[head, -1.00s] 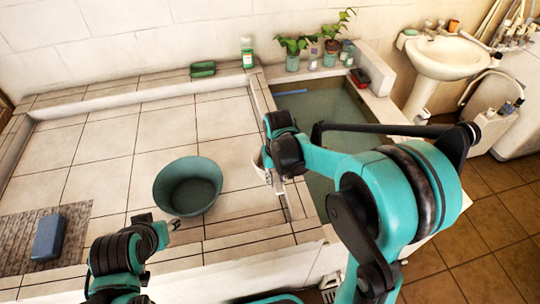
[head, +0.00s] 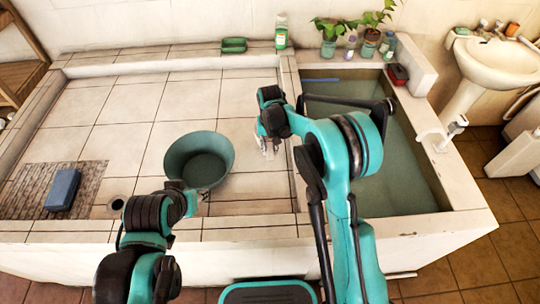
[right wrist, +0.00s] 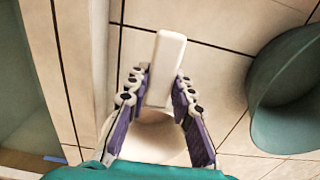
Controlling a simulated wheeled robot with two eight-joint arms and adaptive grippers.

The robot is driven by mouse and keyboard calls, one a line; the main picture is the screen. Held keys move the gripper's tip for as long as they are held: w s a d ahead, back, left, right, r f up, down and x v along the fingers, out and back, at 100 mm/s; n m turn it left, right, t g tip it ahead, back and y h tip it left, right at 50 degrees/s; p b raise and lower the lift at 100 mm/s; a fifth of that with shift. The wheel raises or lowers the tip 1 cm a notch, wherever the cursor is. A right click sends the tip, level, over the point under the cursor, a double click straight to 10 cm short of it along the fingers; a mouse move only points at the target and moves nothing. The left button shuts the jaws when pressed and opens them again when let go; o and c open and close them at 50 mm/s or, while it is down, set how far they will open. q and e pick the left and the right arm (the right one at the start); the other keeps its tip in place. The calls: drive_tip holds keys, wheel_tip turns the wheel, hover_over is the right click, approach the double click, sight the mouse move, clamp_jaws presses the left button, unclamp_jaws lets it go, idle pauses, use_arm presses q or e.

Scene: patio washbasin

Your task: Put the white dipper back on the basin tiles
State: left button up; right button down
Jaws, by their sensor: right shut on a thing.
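The white dipper (right wrist: 169,62) shows in the right wrist view, its pale handle between the purple-padded fingers of my right gripper (right wrist: 161,88). Its round bowl lies lower in that view, partly hidden by the fingers. My right gripper (head: 268,142) is shut on it, over the basin tiles (head: 258,95) just left of the water tank's edge. In the head view the arm mostly hides the dipper. Whether it touches the tiles, I cannot tell. My left gripper (head: 199,193) is at the near rim of the green tub; its jaws are too small to read.
The green tub (head: 199,160) stands left of my right gripper. A blue block (head: 62,189) lies on a brown mat (head: 28,183). The water tank (head: 405,175) is at right. A green bottle (head: 281,32) and potted plants line the back. Tiles behind the tub are clear.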

drive_tip(key=shift+f+b, duration=0.65)
drive_tip(key=shift+f, duration=1.15)
drive_tip(key=shift+f, duration=0.1)
drive_tip(key=c, duration=1.3)
unclamp_jaws()
drive_tip(key=shift+f, duration=0.1)
